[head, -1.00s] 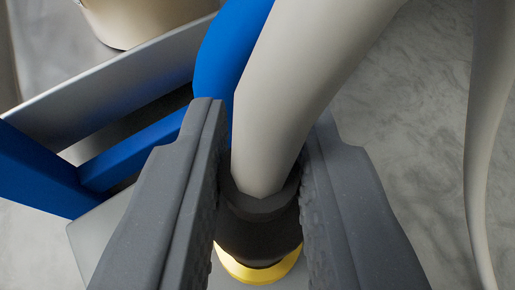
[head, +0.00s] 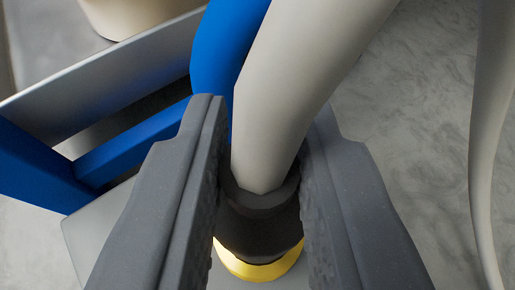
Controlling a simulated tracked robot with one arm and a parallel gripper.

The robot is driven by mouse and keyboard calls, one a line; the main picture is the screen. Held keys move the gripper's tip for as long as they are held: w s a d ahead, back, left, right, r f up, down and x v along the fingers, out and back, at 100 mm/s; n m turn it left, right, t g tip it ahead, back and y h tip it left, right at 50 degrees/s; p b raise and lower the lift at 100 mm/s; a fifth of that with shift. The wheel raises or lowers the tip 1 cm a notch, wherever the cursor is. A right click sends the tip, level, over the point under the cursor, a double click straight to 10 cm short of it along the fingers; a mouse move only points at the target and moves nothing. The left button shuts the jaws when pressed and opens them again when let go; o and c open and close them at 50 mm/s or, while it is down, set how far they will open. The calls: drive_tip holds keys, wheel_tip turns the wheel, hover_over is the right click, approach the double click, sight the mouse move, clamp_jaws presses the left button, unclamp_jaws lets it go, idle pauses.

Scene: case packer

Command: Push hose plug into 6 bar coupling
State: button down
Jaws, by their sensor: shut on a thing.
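My gripper (head: 262,210) is in the lower middle of the head view, its two dark grey jaws on either side of a black hose plug (head: 262,232). It is shut on the plug. A thick cream hose (head: 300,85) runs from the top of the plug up and away to the upper right. A yellow ring (head: 260,268) shows right below the black body; I cannot tell whether it belongs to the plug or to a coupling. No label or 6 bar marking shows, and what lies under the yellow ring is hidden.
A blue frame (head: 40,170) and a metal rail (head: 100,85) stand at the left. A blue curved pipe (head: 220,50) passes behind the hose. A grey plate (head: 95,235) lies below. Another stretch of cream hose (head: 487,140) hangs at the right, over a grey marbled floor (head: 400,130).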

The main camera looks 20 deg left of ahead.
drive_tip(key=c, duration=1.2)
unclamp_jaws()
drive_tip(key=p+v, duration=0.5)
drive_tip(key=v, duration=0.8)
drive_tip(key=shift+s+p, duration=0.35)
drive_tip(key=shift+d+r, duration=0.1)
drive_tip(key=shift+r, duration=0.05)
